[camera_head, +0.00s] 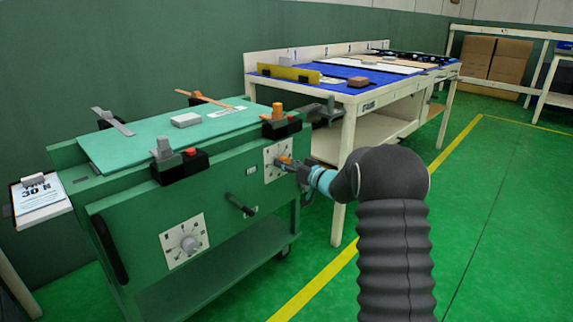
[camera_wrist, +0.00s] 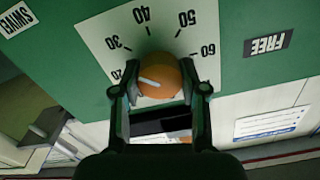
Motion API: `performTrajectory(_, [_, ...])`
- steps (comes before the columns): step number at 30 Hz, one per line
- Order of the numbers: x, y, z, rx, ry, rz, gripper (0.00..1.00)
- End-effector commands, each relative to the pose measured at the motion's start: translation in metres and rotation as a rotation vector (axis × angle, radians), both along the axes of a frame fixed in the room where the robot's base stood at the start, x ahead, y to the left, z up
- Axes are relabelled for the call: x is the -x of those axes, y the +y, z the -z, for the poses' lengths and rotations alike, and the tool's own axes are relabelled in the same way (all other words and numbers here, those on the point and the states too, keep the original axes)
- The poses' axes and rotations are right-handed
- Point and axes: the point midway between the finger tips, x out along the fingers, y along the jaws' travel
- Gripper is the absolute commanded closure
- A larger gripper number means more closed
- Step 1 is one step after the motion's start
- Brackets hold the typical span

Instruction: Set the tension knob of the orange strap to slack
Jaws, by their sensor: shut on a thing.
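The orange tension knob (camera_wrist: 165,72) sits on a white dial plate (camera_wrist: 98,42) marked from 20 to 60. Its white pointer line lies on its left half, towards the low numbers; the exact reading is unclear. My gripper (camera_wrist: 160,92) is shut on the knob, one finger on each side. In the head view my gripper (camera_head: 290,164) is at the right dial on the green cart's front, partly covering the orange knob (camera_head: 284,159). An orange lever (camera_head: 277,111) on a black block stands above that dial. An orange strip (camera_head: 205,99) lies at the panel's far edge.
A grey knob (camera_head: 188,244) on another dial is at the front left, below a grey lever (camera_head: 163,148). A black handle (camera_head: 240,205) juts out between the dials. A FREE label (camera_wrist: 267,44) is beside the orange knob's dial. A blue-topped workbench (camera_head: 340,85) stands behind right.

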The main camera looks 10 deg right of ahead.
Motion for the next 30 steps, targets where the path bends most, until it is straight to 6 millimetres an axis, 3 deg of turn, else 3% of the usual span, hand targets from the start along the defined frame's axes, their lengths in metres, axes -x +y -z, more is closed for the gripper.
performTrajectory(14, [-0.0002, -0.0010, 0.0023, 0.102, -0.074, 0.002, 0.92])
performTrajectory(30, [0.0002, -0.0009, 0.0030, 0.496, -0.361, 0.003, 0.92])
